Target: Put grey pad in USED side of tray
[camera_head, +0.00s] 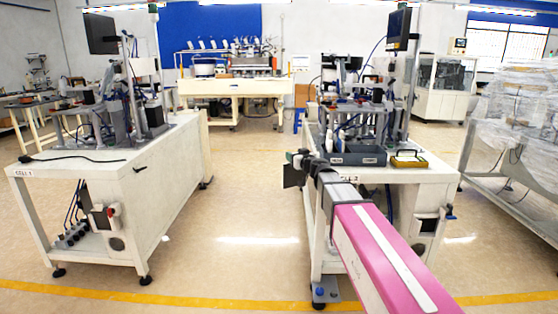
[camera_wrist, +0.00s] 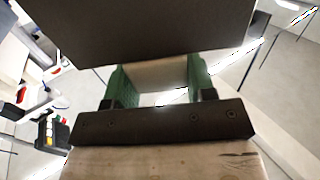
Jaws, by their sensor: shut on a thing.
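My gripper (camera_head: 301,161) is at the left front corner of the right-hand machine table in the head view. In the wrist view its green fingers (camera_wrist: 160,82) are shut on the grey pad (camera_wrist: 155,32), a dark flat piece filling the top of the picture. The pad also shows as a small dark square (camera_head: 293,177) in the head view, out beside the table edge. A dark blue-grey tray (camera_head: 357,158) sits on the front of that table, right of my gripper. Its side labels are too small to read, and my arm is just in front of it.
The right-hand machine table (camera_head: 405,175) carries a yellow-edged case (camera_head: 408,160) right of the tray, with upright machinery behind. Another machine table (camera_head: 120,175) stands at left. Open floor (camera_head: 245,190) lies between them. A plastic-wrapped frame (camera_head: 515,110) stands at far right.

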